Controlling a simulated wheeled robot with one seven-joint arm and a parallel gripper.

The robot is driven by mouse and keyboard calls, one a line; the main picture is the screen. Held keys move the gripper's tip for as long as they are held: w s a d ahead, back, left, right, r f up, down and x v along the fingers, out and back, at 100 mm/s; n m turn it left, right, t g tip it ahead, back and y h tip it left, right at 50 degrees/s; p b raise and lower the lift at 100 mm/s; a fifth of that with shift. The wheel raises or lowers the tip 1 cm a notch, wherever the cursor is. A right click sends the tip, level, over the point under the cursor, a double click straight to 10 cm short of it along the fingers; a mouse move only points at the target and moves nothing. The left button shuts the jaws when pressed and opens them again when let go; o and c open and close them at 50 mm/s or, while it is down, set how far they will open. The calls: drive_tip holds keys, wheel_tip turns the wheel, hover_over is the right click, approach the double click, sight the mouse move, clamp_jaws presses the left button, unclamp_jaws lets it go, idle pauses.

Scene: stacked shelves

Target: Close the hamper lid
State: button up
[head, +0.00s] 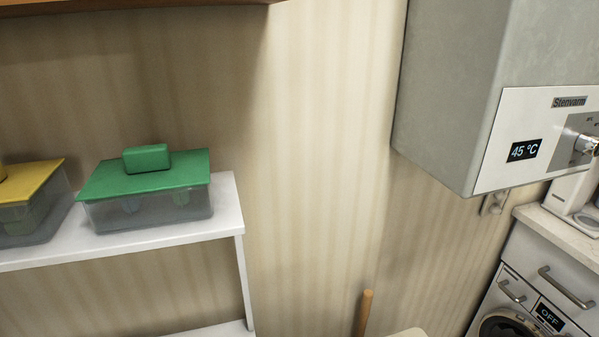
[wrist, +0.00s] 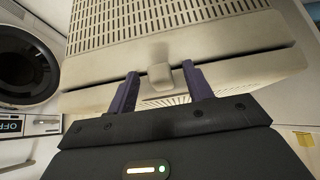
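The cream hamper (wrist: 105,38), with rows of slots in its panel, fills the top of the wrist view. A cream band (wrist: 245,72), which looks like the lid's edge, runs across it, with a dark gap along one side. A small tab (wrist: 160,76) sticks out at the middle. My gripper (wrist: 160,78) is open, its two purple fingers apart on either side of the tab. I cannot tell whether the fingers touch the hamper. In the head view only a cream edge (head: 408,333) shows at the bottom, possibly the hamper; my gripper is not visible there.
A washing machine (head: 510,325) stands at the right under a counter, below a grey water heater (head: 455,90). A white shelf (head: 150,238) at the left holds a green-lidded box (head: 150,208) and a yellow-lidded box (head: 35,217). A wooden stick (head: 365,312) stands upright near the bottom.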

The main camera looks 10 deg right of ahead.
drive_tip(key=shift+o, duration=0.8)
drive_tip(key=shift+r, duration=0.1)
drive_tip(key=p+v, duration=0.6)
drive_tip(key=shift+s+r, duration=0.25)
drive_tip(key=shift+r, duration=0.05)
